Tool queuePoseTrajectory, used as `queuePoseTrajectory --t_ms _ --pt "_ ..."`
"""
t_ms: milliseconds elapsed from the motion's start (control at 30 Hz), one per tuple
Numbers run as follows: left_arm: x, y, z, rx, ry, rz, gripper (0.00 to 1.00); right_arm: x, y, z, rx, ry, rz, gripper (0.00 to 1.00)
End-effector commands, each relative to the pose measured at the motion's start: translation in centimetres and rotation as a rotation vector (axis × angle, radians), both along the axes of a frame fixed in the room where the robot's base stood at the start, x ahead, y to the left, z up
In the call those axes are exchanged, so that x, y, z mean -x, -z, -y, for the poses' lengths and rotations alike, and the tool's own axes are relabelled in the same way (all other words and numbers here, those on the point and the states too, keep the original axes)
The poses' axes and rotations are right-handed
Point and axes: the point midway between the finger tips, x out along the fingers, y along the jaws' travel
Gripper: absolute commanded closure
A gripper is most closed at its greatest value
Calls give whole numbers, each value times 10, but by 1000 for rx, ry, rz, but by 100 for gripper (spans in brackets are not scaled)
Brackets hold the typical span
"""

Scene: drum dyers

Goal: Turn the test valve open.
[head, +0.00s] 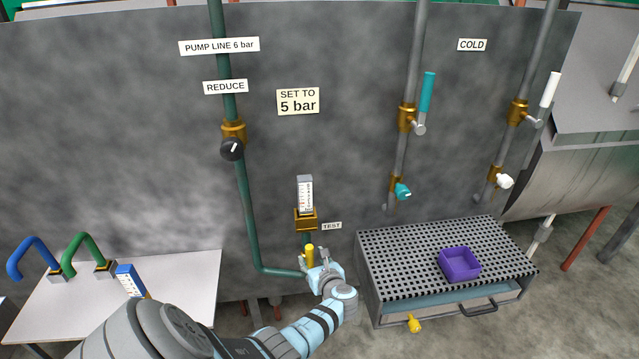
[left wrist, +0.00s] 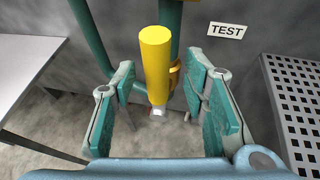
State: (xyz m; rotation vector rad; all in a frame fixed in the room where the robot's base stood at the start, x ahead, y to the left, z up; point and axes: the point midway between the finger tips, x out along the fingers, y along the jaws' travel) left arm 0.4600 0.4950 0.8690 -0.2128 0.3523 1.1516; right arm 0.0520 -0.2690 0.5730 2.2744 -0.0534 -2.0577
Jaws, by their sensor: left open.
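The test valve's yellow handle (head: 310,256) stands upright on the green pipe, below the gauge (head: 305,193) and beside the TEST label (head: 332,226). In the left wrist view the yellow handle (left wrist: 155,58) shows between the two finger pads, with clear space on both sides. My left gripper (head: 322,266) is open and empty, just right of and below the handle in the head view. No touch between pads and handle shows. The handle's lower end and pivot are partly hidden in the head view. My right gripper is not in view.
A perforated bench (head: 375,262) with a purple tray (head: 460,276) stands to the right. A white table (head: 190,272) with blue and green handles stands left. A black reducer knob (head: 232,149) sits on the green pipe above. The grey panel (head: 130,130) is close behind.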

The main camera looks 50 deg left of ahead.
Motion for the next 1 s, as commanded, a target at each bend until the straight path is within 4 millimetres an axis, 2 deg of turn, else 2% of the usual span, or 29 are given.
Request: queuePoseTrajectory --t_ms 200,367,500,1000 --pt "22 -21 52 5 0 0 60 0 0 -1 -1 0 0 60" --pt "33 -33 76 3 -1 -2 60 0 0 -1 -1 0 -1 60" --pt "35 -37 82 1 -2 -3 60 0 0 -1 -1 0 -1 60" --pt "34 -37 81 5 -6 9 60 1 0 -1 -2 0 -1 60"
